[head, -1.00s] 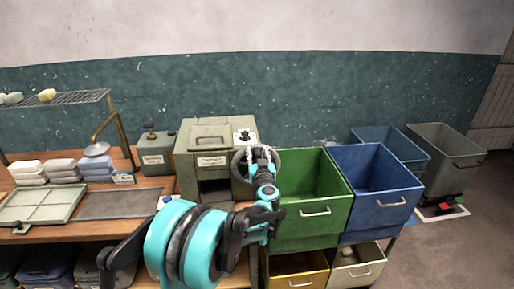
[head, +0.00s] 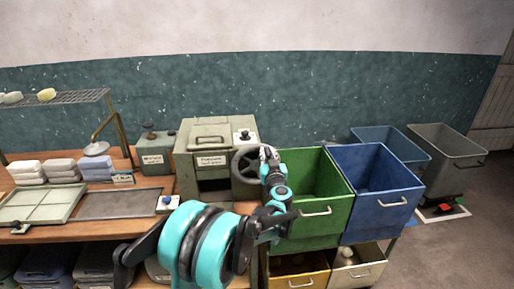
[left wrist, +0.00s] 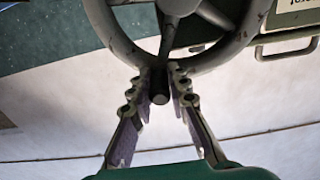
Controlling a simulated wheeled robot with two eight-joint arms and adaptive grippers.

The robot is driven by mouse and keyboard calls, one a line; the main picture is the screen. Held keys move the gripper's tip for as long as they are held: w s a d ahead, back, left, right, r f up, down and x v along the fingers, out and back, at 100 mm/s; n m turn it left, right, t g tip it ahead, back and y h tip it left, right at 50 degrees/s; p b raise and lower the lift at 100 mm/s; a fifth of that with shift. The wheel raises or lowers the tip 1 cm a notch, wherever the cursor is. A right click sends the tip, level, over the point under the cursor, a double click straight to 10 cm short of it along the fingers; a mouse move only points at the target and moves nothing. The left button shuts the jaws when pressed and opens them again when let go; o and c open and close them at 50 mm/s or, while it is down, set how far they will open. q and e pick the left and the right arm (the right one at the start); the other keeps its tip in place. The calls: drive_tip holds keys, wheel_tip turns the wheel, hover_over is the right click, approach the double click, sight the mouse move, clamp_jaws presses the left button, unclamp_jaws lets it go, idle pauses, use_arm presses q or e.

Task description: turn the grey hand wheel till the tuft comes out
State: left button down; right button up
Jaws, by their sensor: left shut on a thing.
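The grey hand wheel (head: 236,168) is on the right of the front of a grey-green box machine (head: 187,160). It also shows in the left wrist view (left wrist: 113,36), with its spokes and hub. My left gripper (head: 267,153) is at the wheel's upper right rim in the head view. In the left wrist view the gripper (left wrist: 160,85) has its two fingers closed on either side of the wheel's short dark handle (left wrist: 159,98) at the rim. The machine has a dark opening (head: 214,186) low in front; I can make out no tuft there. My right gripper is not in view.
A green bin (head: 317,211) and a blue bin (head: 378,205) stand close at the wheel's right. A small box with a knob (head: 155,159) stands left of the machine. Folded stacks (head: 96,167) and trays (head: 120,204) lie on the bench at left.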

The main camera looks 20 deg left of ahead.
use_arm(q)
drive_tip(key=shift+d, duration=0.1)
drive_tip(key=shift+w+d+f+b, duration=0.4)
drive_tip(key=shift+d+f+b, duration=0.05)
drive_tip(key=shift+d+f, duration=0.15)
drive_tip(key=shift+w+d+f+b, duration=0.4)
drive_tip(key=shift+d+f+b, duration=0.05)
drive_tip(key=shift+d, duration=0.15)
drive_tip(key=shift+f, duration=0.1)
drive_tip(key=f+b, duration=0.1)
drive_tip(key=d+f, duration=0.1)
drive_tip(key=w+f+b, duration=0.1)
drive_tip(key=shift+d+b, duration=0.3)
drive_tip(key=shift+f, duration=0.1)
